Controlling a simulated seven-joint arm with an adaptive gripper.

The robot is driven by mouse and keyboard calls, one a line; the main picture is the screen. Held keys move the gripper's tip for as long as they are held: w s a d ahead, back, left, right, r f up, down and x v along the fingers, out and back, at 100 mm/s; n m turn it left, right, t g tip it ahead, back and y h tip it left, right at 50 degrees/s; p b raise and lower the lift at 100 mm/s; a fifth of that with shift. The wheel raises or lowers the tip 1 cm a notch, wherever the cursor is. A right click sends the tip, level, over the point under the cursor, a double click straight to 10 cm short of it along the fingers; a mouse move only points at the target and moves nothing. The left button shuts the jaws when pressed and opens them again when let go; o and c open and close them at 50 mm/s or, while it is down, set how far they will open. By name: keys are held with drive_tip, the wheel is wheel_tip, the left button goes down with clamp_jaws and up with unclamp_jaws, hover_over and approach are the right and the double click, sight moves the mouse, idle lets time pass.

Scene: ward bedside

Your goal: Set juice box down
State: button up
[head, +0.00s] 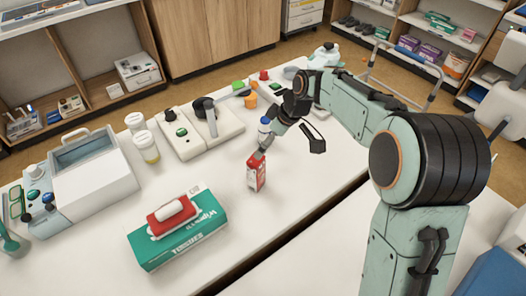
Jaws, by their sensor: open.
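The juice box (257,176), red with white print, stands upright on the white table (215,170) near its front edge. My gripper (259,152) is at the top of the juice box, reaching down from the upper right. Its jaws are open. The fingertips are small here, and I cannot tell whether they still touch the box.
A green wipes box (180,236) with a red-and-white item on top lies to the front left. A white bottle with a blue cap (264,125) stands close behind my gripper. White jars (147,147) and a grey-white device (190,130) are farther back. Bare table lies left of the juice box.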

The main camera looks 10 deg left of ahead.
drive_tip(key=shift+s+d+r, duration=0.1)
drive_tip(key=shift+d+r, duration=0.05)
drive_tip(key=shift+r, duration=0.2)
drive_tip(key=s+d+m+h, duration=0.1)
drive_tip(key=s+d+m, duration=0.3)
drive_tip(key=s, duration=0.6)
drive_tip(key=s+d+r+m+g+h, duration=0.1)
drive_tip(key=s+d+m, duration=0.3)
drive_tip(key=s, duration=0.6)
drive_tip(key=s+d+r+m+g+h, duration=0.1)
drive_tip(key=s+d+m, duration=0.3)
drive_tip(key=s, duration=0.6)
drive_tip(key=shift+s+d, duration=0.2)
drive_tip(key=shift+d, duration=0.75)
